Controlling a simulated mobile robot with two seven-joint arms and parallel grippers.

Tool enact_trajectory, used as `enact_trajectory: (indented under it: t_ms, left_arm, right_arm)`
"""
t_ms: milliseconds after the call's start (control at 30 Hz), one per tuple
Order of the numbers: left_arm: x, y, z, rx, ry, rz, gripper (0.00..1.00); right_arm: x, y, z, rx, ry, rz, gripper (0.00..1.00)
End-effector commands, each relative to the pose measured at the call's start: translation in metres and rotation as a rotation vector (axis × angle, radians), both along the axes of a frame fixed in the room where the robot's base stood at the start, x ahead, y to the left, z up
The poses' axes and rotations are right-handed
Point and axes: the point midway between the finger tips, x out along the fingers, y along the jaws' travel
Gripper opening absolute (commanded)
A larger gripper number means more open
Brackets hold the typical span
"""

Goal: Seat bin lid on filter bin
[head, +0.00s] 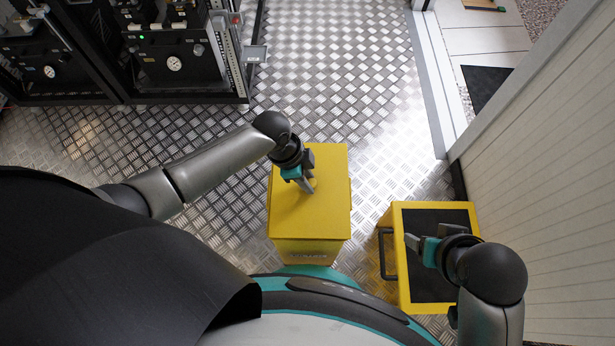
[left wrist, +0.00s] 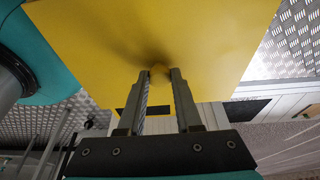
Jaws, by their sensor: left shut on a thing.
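The yellow bin lid (head: 325,180) is a flat rectangular plate at the centre of the head view. My left gripper (head: 307,188) is above it, shut on its small yellow knob. The left wrist view shows the knob (left wrist: 160,69) between the two fingertips, with the lid (left wrist: 210,35) spreading around it. A yellow front face (head: 308,257), which looks like the filter bin, shows just below the lid's near edge. I cannot tell whether the lid touches the bin or hangs just above it. My right gripper (head: 417,243) is over a second yellow box; its finger gap is unclear.
The second yellow box (head: 402,280) has a dark top or inside and a dark side handle (head: 386,255). It stands near the white wall (head: 545,190) at right. Black equipment racks (head: 165,55) stand at back left. The patterned metal floor (head: 335,75) behind the lid is clear.

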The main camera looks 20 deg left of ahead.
Motion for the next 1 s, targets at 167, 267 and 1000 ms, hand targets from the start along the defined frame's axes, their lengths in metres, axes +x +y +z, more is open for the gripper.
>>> enact_trajectory:
  t_ms: [167, 267, 1000]
  left_arm:
    - [0.0002, -0.0002, -0.0021, 0.0, 0.0, 0.0, 0.0]
    - [0.0, -0.0002, -0.0037, 0.0, 0.0, 0.0, 0.0]
    - [-0.0003, 0.0005, -0.0026, 0.001, 0.0, 0.0, 0.68]
  right_arm:
    - [0.0, -0.0001, -0.0005, 0.0, 0.0, 0.0, 0.64]
    - [0.0, -0.0001, -0.0009, 0.0, 0.0, 0.0, 0.64]
    - [-0.0003, 0.0003, 0.0022, 0.001, -0.001, 0.0, 0.64]
